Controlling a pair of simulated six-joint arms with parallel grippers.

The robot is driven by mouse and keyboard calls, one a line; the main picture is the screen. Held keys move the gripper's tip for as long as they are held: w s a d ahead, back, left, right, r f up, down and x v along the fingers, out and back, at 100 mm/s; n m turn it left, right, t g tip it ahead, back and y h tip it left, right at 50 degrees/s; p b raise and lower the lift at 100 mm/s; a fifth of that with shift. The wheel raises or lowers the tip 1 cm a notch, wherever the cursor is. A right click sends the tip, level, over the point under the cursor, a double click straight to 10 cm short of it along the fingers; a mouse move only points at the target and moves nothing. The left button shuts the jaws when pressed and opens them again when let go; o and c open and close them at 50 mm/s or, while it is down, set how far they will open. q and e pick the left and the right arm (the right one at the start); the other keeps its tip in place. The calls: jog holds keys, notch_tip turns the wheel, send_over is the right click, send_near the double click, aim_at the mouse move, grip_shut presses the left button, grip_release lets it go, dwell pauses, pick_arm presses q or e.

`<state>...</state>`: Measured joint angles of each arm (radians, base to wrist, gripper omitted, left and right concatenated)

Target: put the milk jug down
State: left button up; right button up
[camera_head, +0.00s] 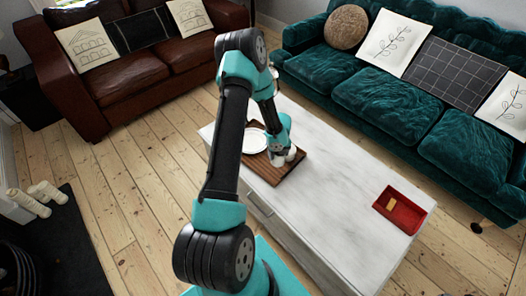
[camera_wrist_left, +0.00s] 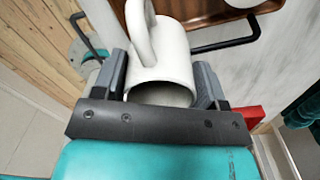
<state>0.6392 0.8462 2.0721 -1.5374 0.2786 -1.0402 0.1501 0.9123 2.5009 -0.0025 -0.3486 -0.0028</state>
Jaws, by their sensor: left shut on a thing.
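The white milk jug (camera_wrist_left: 165,62) fills the space between the fingers of my left gripper (camera_wrist_left: 162,78) in the left wrist view, with its looped handle toward the top. My left gripper is shut on it. In the head view the left gripper (camera_head: 284,155) is over the right part of the wooden tray (camera_head: 281,176), and a little of the white jug (camera_head: 291,156) shows at its fingers. I cannot tell whether the jug touches the tray. My right gripper is not in view.
The tray lies on a pale marble-look table (camera_head: 335,205) and holds a white plate (camera_head: 255,141). The tray's black handle (camera_wrist_left: 228,43) shows in the wrist view. A red tray (camera_head: 400,211) lies at the table's right. The tabletop between the trays is clear.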

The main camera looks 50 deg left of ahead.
pick_arm(q)
jog(key=shift+s+a, duration=0.1)
jog(key=shift+f, duration=3.15)
jog(key=shift+f, duration=1.85)
jog(key=o, duration=1)
jog(key=shift+f, duration=0.15)
